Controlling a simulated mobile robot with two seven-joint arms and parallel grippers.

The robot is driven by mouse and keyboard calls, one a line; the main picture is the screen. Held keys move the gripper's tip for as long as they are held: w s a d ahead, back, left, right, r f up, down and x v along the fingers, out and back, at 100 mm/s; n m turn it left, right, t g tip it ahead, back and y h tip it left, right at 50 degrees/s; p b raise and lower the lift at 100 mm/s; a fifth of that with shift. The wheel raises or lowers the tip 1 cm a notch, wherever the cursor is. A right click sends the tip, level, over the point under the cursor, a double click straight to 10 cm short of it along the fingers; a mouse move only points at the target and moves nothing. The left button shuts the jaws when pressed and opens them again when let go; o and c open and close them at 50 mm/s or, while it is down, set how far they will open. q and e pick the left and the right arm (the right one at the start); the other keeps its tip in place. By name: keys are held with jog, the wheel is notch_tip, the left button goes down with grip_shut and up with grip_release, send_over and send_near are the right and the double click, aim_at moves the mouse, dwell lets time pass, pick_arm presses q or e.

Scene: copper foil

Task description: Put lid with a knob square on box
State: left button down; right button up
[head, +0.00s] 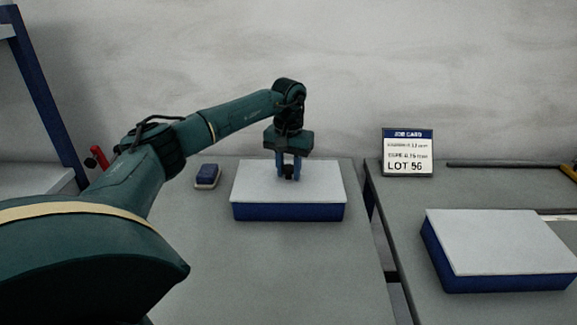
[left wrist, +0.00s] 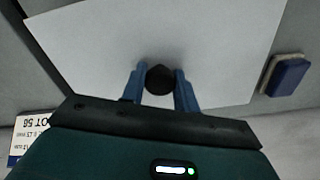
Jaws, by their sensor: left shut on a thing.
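The lid is a flat pale panel (head: 255,182) with a dark knob (left wrist: 159,79) at its middle. It lies over the blue box (head: 288,212) on the left table in the head view. The lid's front edge looks in line with the box's front, with no clear gap seen. The far side is hard to judge. My left gripper (head: 290,172) points straight down, its blue fingers shut on the knob from both sides. In the left wrist view the gripper (left wrist: 160,85) hides part of the lid. My right gripper is not in view.
A second blue box with a pale flat top (head: 500,240) stands on the right table (head: 408,225). A small blue block (head: 207,175) lies left of the lid. A job card (head: 407,152) stands behind. A gap separates the tables. The left table's front (head: 280,270) is clear.

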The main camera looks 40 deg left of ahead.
aim_at(288, 167)
pick_arm(q)
jog(key=c, duration=1.1)
grip_release()
jog(key=shift+o, duration=0.2)
notch_tip(288, 167, up, 13)
jog(key=shift+r, duration=0.15)
